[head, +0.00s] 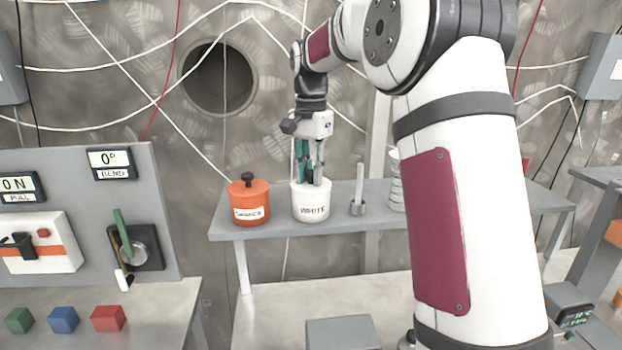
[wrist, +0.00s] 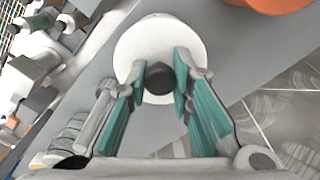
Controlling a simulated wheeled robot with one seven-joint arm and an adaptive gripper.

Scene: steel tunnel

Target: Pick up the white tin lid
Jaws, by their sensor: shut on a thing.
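The white tin (head: 311,203) stands on the grey shelf in the head view, with a label reading WHITE. Its white lid (wrist: 157,42) shows from above in the wrist view, with a dark knob (wrist: 159,78) in the middle. My gripper (head: 312,178) points down over the tin. In the wrist view my gripper (wrist: 160,85) has its teal-lined fingers on both sides of the knob, shut on it. In the head view the fingers hide the knob and much of the lid. I cannot tell whether the lid is apart from the tin.
An orange tin (head: 249,203) with a dark knob stands left of the white tin. A small metal holder with a rod (head: 358,197) stands to the right on the grey shelf (head: 285,232). A control panel and coloured cubes (head: 63,319) are at the left.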

